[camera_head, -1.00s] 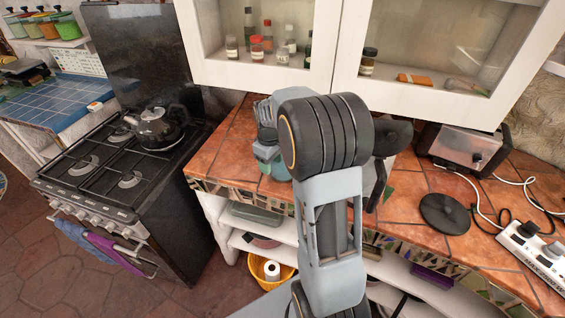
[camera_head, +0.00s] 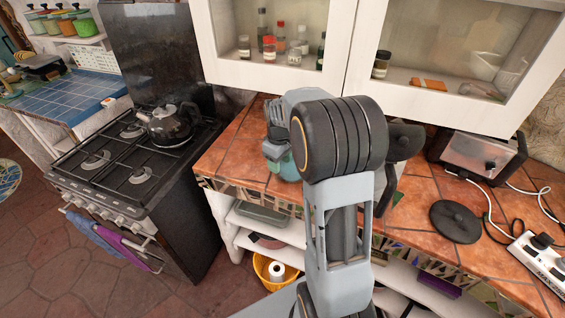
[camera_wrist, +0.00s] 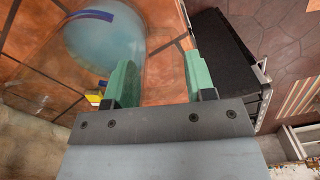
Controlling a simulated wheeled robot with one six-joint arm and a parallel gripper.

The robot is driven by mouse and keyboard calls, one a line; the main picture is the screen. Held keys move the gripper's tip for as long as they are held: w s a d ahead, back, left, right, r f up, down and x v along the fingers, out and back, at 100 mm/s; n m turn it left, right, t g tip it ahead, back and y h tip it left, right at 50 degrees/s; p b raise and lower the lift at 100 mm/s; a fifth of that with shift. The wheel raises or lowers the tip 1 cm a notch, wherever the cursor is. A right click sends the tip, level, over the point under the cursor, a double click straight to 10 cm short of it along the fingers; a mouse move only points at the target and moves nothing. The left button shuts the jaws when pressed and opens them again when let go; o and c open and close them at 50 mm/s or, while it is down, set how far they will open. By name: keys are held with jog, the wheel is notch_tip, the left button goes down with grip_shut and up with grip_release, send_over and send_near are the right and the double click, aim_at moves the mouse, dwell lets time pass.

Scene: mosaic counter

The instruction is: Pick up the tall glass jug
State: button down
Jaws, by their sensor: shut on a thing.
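My gripper (camera_wrist: 161,78) shows two green fingertips in the wrist view, set apart with clear glass between them. It is shut on the tall glass jug (camera_wrist: 163,55), which is transparent, so only faint edges show and the counter is visible through it. In the head view my gripper (camera_head: 274,138) is over the left part of the counter, largely behind my arm. The jug cannot be made out clearly there. I cannot tell whether its base touches the counter.
A pale teal rounded thing (camera_wrist: 105,42) with a blue stripe is close by. The stove (camera_head: 120,165) with a dark kettle (camera_head: 170,124) stands left. A black lid (camera_head: 455,221), a toaster (camera_head: 478,158) and a power strip (camera_head: 540,258) lie right. Cabinets (camera_head: 290,80) hang above.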

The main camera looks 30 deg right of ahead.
jog(key=shift+r, duration=0.55)
jog(key=s+a+r+b, duration=0.3)
jog(key=s+a+r, duration=0.3)
jog(key=s+r, duration=0.5)
jog(key=shift+s+a+r, duration=0.25)
jog(key=shift+s+a, duration=0.1)
jog(key=shift+s, duration=0.35)
jog(key=c, duration=1)
grip_release()
grip_shut()
jog(key=shift+r, duration=0.1)
